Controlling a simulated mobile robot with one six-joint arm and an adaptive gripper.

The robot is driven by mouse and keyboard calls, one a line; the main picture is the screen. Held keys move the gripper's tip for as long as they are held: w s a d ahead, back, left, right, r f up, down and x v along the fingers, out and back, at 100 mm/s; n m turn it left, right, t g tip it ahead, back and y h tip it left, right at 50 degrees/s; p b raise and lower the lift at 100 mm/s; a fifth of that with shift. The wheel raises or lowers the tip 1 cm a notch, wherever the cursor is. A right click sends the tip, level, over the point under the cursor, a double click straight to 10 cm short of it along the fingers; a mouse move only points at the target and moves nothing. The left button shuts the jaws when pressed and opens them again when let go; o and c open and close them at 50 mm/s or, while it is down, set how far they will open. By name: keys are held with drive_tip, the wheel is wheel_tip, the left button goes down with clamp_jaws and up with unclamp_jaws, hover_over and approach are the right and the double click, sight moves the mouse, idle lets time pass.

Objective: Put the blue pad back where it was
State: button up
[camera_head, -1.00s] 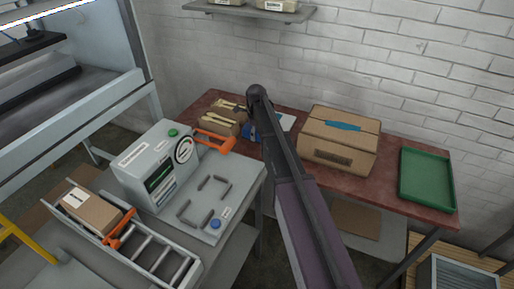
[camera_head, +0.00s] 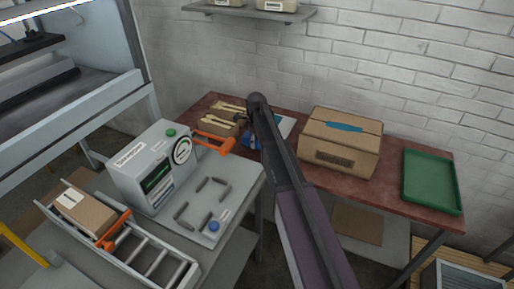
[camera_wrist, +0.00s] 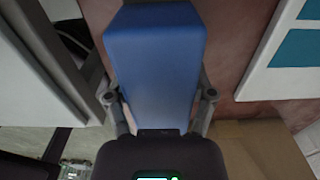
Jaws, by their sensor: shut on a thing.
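The blue pad (camera_wrist: 155,60) fills the upper middle of the wrist view, a block held between the two fingers of my gripper (camera_wrist: 158,100). My gripper is shut on it, and the fingertips are largely hidden by the pad. In the head view a bit of blue (camera_head: 247,142) shows beside my dark arm, over the red-brown table (camera_head: 392,192); my arm hides most of it. A white board (camera_head: 289,122) lies just right of my arm. In the wrist view this board (camera_wrist: 292,82) carries blue-teal patches and is apart from the pad.
A cardboard box (camera_head: 355,158) with a blue strip stands right of my arm, with a green tray (camera_head: 433,182) further right. Wooden spoons (camera_head: 220,122) lie in brown holders at left. The grey press (camera_head: 150,170) with an orange handle (camera_head: 215,142) stands on the nearer bench.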

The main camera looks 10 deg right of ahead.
drive_tip(key=shift+f+b, duration=0.7)
drive_tip(key=shift+f, duration=0.35)
drive_tip(key=shift+f, duration=0.1)
drive_tip(key=o, duration=0.9)
drive_tip(key=shift+o, duration=0.2)
wheel_tip(320, 180, up, 12)
drive_tip(key=p, duration=1.2)
